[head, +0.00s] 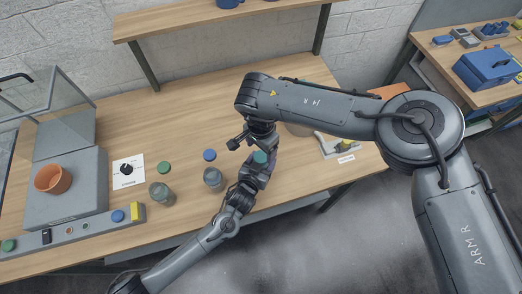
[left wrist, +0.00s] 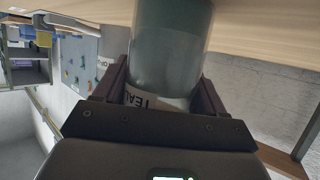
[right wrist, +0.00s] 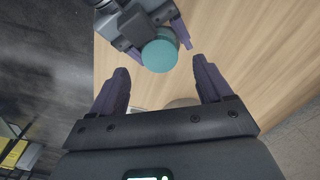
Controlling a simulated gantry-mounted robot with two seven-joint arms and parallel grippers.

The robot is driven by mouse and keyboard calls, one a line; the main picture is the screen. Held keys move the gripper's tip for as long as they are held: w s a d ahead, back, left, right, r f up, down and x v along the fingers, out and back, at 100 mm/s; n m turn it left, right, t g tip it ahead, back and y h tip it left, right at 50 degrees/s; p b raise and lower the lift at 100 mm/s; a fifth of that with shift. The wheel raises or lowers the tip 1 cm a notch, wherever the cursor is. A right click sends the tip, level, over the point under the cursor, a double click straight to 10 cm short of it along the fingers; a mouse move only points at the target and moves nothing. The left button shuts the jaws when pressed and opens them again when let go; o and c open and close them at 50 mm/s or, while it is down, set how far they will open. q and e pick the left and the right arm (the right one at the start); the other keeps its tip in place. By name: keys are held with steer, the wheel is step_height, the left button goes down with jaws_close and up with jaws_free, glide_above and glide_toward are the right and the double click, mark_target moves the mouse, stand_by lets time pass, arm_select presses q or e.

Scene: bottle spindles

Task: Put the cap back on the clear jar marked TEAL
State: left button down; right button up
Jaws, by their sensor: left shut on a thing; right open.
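The clear jar marked TEAL (left wrist: 170,50) stands between the fingers of my left gripper (left wrist: 162,82), which is shut on it; its label shows low down. In the right wrist view a round teal cap (right wrist: 160,55) shows over the jar, between the left fingers. It looks as if it sits on the jar's top, but I cannot tell whether it is seated. The teal top also shows in the head view (head: 260,158). My right gripper (right wrist: 160,68) is open, its fingers pointing at the cap from above and apart from it.
A dial card (head: 128,171) and a grey station with an orange bowl (head: 53,179) lie farther left. The table's back is clear.

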mark_target(261, 156)
steer(key=shift+r, duration=0.1)
steer(key=shift+c, duration=0.3)
steer(key=shift+s+a, duration=0.2)
steer(key=shift+a, duration=0.05)
steer(key=shift+s+a+f+n+g+y, duration=0.15)
steer(key=shift+s+a+n+g+y, duration=0.15)
steer(key=shift+s+n, duration=0.2)
steer(key=shift+s+a+f+n+g+y, duration=0.1)
steer(key=shift+s+a+n+g, duration=0.1)
steer(key=shift+s+a+n, duration=0.2)
steer(key=shift+d+r+n, duration=0.15)
steer(key=shift+r+n, duration=0.2)
steer(key=shift+n, duration=0.05)
steer(key=w+r, duration=0.1)
steer(key=w+d+r, duration=0.1)
steer(key=shift+d+r+n+t+h, duration=0.3)
steer(key=shift+r+t+h, duration=0.05)
steer(key=shift+t+h, duration=0.05)
steer(key=shift+w+r, duration=0.1)
steer(key=shift+r, duration=0.2)
steer(key=shift+f, duration=0.1)
steer(key=shift+f, duration=3.9)
